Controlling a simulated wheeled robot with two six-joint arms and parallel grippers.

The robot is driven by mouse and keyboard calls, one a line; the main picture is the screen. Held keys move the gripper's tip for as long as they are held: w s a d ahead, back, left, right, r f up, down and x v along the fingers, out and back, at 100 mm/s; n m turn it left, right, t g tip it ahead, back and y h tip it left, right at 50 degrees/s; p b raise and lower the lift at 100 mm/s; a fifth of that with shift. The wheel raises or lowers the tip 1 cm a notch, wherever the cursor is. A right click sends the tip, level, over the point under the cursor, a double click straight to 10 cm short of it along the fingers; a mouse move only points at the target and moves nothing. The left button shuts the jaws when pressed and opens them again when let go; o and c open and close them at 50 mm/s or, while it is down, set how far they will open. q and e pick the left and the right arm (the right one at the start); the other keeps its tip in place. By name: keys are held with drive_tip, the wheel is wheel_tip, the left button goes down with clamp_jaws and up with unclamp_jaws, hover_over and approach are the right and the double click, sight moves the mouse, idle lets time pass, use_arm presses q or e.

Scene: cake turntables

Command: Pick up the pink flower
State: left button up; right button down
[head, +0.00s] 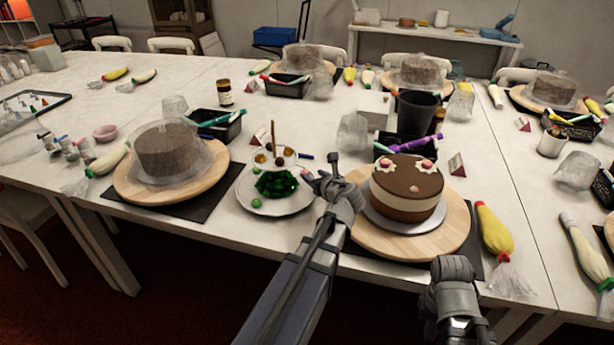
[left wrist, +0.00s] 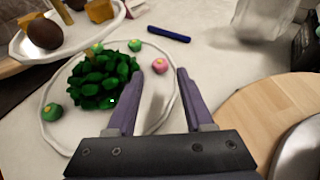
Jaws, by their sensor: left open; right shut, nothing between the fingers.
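The pink flower (left wrist: 160,65) is a small pink piece with a yellowish centre, on the right rim area of a white plate (left wrist: 60,135) in the left wrist view. My left gripper (left wrist: 161,74) is open, with its purple fingers pointing at the flower. The flower shows between the fingertips; I cannot tell how far ahead of them it is. In the head view my left gripper (head: 319,182) is at the right side of the plate (head: 262,206) and largely covers the flower. My right gripper (head: 440,312) is shut and empty, low in front of the cake board.
A green leafy pile (left wrist: 95,82) and green flowers (left wrist: 52,112) share the plate. A decorated cake (head: 407,188) on a wooden board (head: 455,235) stands just right of my left gripper. A blue pen (left wrist: 168,34) lies beyond the plate. A wrapped cake (head: 168,150) stands left.

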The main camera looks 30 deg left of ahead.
sight(304, 171)
use_arm(q)
drive_tip(key=shift+b+x, duration=0.5)
drive_tip(key=shift+x, duration=0.8)
drive_tip(key=b+x, duration=0.1)
drive_tip(key=x, duration=0.1)
drive_tip(key=b+x, duration=0.1)
drive_tip(key=x, duration=0.2)
drive_tip(key=shift+d+f+b, duration=0.1)
drive_tip(key=shift+f+b, duration=0.2)
drive_tip(key=shift+f, duration=0.15)
drive_tip(key=shift+s+r, duration=0.1)
clamp_jaws()
